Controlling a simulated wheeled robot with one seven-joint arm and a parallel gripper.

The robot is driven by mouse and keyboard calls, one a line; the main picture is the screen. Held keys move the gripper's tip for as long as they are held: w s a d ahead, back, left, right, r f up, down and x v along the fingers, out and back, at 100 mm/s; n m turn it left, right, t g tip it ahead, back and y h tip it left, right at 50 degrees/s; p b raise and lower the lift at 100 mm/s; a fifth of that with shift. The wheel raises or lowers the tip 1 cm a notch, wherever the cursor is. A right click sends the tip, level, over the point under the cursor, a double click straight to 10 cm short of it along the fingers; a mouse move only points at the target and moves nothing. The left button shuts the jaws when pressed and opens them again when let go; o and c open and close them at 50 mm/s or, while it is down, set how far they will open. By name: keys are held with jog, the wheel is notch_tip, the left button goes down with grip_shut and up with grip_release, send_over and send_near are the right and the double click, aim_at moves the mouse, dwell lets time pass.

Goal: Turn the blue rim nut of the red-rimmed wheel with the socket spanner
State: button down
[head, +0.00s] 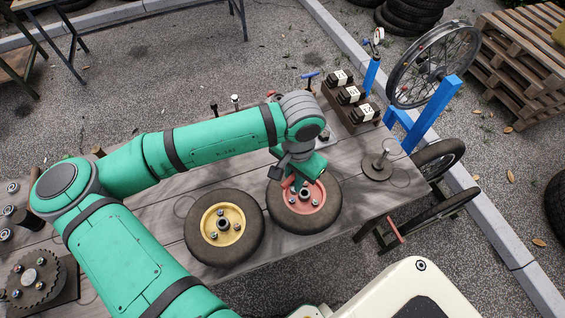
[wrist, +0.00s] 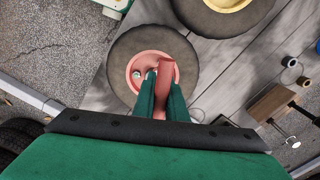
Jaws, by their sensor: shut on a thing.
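The red-rimmed wheel (head: 280,215) lies flat on the table, its dark tyre around a red rim and centre hub. My gripper (head: 298,180) is over the far-left part of its rim. In the wrist view my gripper (wrist: 160,92) is shut on a red tool, which I take to be the socket spanner (wrist: 166,70); in the head view a red part of it (head: 288,182) shows below the jaws. Its lower end is hidden, so I cannot tell whether it sits on a nut.
The yellow-rimmed wheel (head: 225,225) lies close on the left. A block with several labelled dark parts (head: 351,96), a small blue-handled tool (head: 310,76) and a round-based stand (head: 377,166) are beyond. A spoked wheel (head: 434,65) stands in a blue frame at the right.

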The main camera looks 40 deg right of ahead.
aim_at(292, 187)
jog(key=shift+w, duration=0.35)
jog(key=shift+s, duration=0.1)
jog(key=shift+a, duration=0.1)
jog(key=shift+f, duration=2.7)
jog(key=shift+a, duration=0.1)
jog(key=shift+s, duration=0.1)
jog(key=shift+f, duration=0.9)
jog(key=shift+f, duration=0.25)
